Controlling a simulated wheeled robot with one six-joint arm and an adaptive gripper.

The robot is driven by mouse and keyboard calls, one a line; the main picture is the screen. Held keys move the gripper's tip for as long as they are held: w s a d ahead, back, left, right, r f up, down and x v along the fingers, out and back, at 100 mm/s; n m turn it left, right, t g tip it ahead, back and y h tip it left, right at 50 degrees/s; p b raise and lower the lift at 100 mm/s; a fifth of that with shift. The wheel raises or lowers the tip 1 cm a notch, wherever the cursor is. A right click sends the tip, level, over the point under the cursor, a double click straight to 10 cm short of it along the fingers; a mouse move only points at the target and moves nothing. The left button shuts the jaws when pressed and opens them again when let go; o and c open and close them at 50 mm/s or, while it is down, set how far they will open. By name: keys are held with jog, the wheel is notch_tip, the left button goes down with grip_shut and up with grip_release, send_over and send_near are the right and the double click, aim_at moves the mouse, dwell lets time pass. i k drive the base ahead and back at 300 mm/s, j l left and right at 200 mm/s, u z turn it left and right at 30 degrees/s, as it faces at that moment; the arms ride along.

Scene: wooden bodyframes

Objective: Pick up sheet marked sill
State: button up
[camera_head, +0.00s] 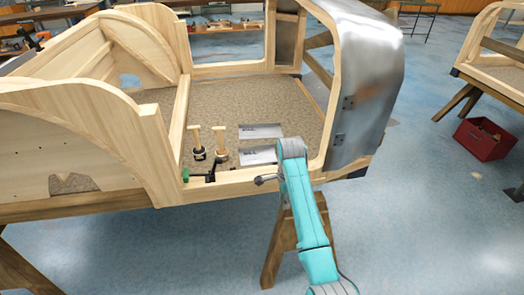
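Two pale metallic sheets lie on the brown floor inside the wooden bodyframe. The far sheet (262,131) and the near sheet (257,155) both carry dark lettering, too small to read surely; the near one's marking may read "SILL". The near sheet's right end is close to or behind my turquoise arm. My gripper (259,181), dark and small, is at the front wooden rail, in front of and below the near sheet in the picture, apart from both sheets. Whether its fingers are open or shut does not show.
A green-and-black tool (206,176) sits on the front rail. A curved metal panel (365,85) rises at right. A red toolbox (482,139) stands on the blue floor.

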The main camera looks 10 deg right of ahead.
aim_at(254, 152)
jog(key=i, duration=1.45)
